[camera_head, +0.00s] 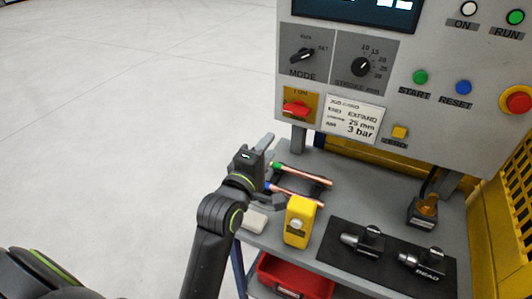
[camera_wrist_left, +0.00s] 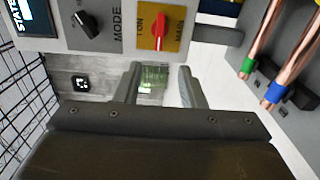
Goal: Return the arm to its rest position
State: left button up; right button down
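My left arm comes in from the bottom of the head view. Its gripper (camera_head: 266,172) is at the left edge of the grey bench, by the ends of two copper tubes. The fingers are apart, and the wrist view shows a gap between the fingertips (camera_wrist_left: 158,80) with nothing held. One copper tube (camera_head: 305,174) has a green end and the other copper tube (camera_head: 298,195) has a blue end. Both lie on a black holder. In the wrist view the green-ended tube (camera_wrist_left: 265,35) and blue-ended tube (camera_wrist_left: 293,65) are to the right, apart from the fingers. My right gripper is not seen.
A control panel (camera_head: 420,120) with a red rotary switch (camera_head: 296,108) stands behind the bench (camera_head: 375,185). A yellow block (camera_head: 299,222) stands at the front. A black mat (camera_head: 390,270) holds two tool heads. A red bin (camera_head: 295,278) is below. Open floor (camera_head: 110,120) lies left.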

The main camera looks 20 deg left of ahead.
pick_arm(q)
jog(key=shift+s, duration=0.15)
dwell(0.3)
jog(key=s+a+f+m+g+y, duration=0.1)
jog(key=s+a+f+m+g, duration=0.15)
jog(key=s+f+m, duration=0.35)
jog(key=s+a+f+m+g, duration=0.2)
jog(key=s+f+g, duration=0.25)
jog(key=f, duration=0.35)
jog(key=s+a+f+m+g+y, duration=0.1)
jog(key=s+a+f+m+g, duration=0.3)
jog(key=s, duration=0.6)
jog(key=s+a+f+m+g+y, duration=0.1)
jog(key=s+f+m+g, duration=0.35)
jog(key=s, duration=0.55)
notch_tip(320, 180, down, 24)
jog(key=w+a+h, duration=0.1)
jog(key=w, duration=0.1)
jog(key=s+f+g, duration=0.1)
jog(key=s+f, duration=1.4)
jog(key=f, duration=0.2)
jog(key=shift+s+d+f+m+b, duration=0.3)
jog(key=shift+s+d+f+m, duration=0.05)
jog(key=shift+s+d, duration=0.1)
